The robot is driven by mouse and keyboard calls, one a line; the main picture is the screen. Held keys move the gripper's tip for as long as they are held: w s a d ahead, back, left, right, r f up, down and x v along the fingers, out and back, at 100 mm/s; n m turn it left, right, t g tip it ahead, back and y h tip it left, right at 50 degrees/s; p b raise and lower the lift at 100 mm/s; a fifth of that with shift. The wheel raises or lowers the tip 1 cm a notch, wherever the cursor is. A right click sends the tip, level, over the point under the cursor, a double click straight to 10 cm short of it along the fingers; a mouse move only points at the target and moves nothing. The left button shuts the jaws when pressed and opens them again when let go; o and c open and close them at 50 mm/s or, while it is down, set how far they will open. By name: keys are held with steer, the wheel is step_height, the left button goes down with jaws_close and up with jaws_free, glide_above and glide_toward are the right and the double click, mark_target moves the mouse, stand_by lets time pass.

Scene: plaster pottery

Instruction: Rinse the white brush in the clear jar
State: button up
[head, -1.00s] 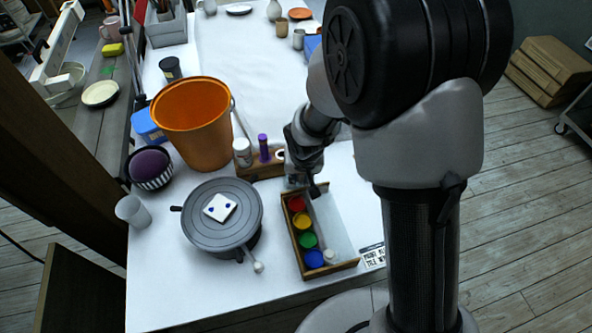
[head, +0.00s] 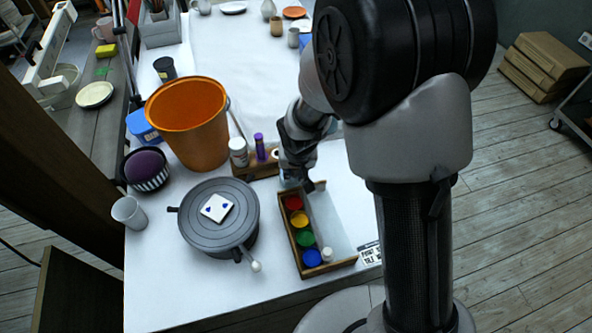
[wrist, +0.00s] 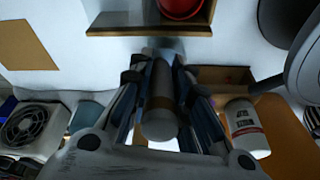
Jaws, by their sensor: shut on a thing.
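My gripper (wrist: 158,75) is shut on a greyish cylinder with a brown band, which looks like the handle of the white brush (wrist: 160,123). Its pale end faces the wrist camera and its far end is hidden. In the head view my gripper (head: 300,182) is low over the table, between the wooden rack and the paint tray. A pale, see-through shape, perhaps the clear jar (head: 287,181), shows just under it; I cannot tell whether the brush is inside.
The paint tray (head: 341,264) with several colours is just in front of my gripper. The wooden rack (head: 241,172) with a purple-topped item, a white bottle (head: 238,148) and an orange bucket (head: 203,140) are to the left. A grey turntable (head: 207,242) stands front left.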

steer(key=shift+r, duration=0.15)
steer(key=shift+r+p, duration=2.55)
steer(key=shift+r, duration=0.65)
steer(key=shift+r, duration=0.1)
steer(key=shift+r+p, duration=1.05)
steer(key=shift+r, duration=0.4)
